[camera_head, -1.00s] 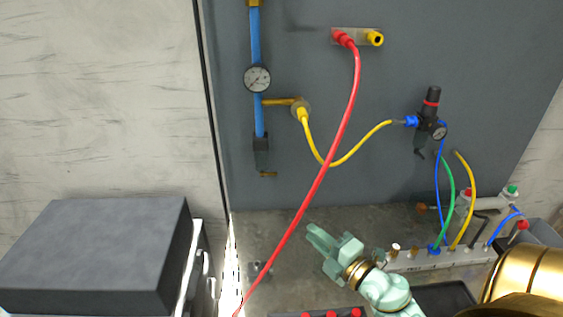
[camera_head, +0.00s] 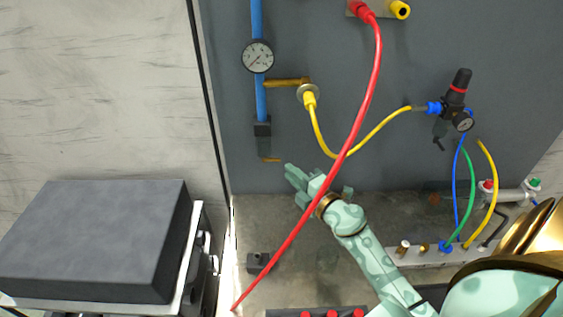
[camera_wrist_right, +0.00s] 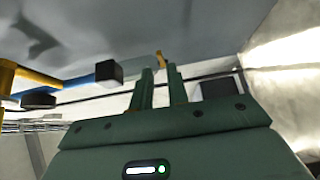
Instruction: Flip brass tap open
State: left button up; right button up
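The brass tap (camera_head: 270,160) is a small brass piece at the lower end of the blue pipe, just under a dark block (camera_head: 262,134) on the grey panel. In the right wrist view, a brass tip (camera_wrist_right: 159,60) shows just beyond my fingertips, close to the line of the gap between them. My right gripper (camera_head: 292,182) is just right of and below the tap in the head view. It also shows in the right wrist view (camera_wrist_right: 161,75), with its two fingers apart and nothing held between them. I cannot tell whether it touches the tap. My left gripper is not in view.
A red hose (camera_head: 330,178) crosses over my right wrist in the head view. A gauge (camera_head: 257,57), a yellow hose (camera_head: 379,131) and a regulator (camera_head: 458,97) are on the panel. A dark box (camera_head: 95,235) stands at the left. A small black block (camera_head: 258,262) lies below the panel.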

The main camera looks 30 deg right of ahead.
aim_at(271, 159)
jog(key=w, duration=0.5)
jog(key=shift+w+a, duration=0.1)
jog(key=shift+a, duration=0.15)
jog(key=shift+c, duration=0.3)
grip_shut()
jog(key=n+y+b, duration=0.1)
jog(key=n+y, duration=0.1)
jog(key=y, duration=0.1)
jog(key=shift+w+d+g+b, duration=0.2)
jog(key=shift+d+g+b, duration=0.1)
jog(key=shift+d+b, duration=0.1)
jog(key=shift+o, duration=0.3)
grip_release()
jog(key=shift+w, duration=0.1)
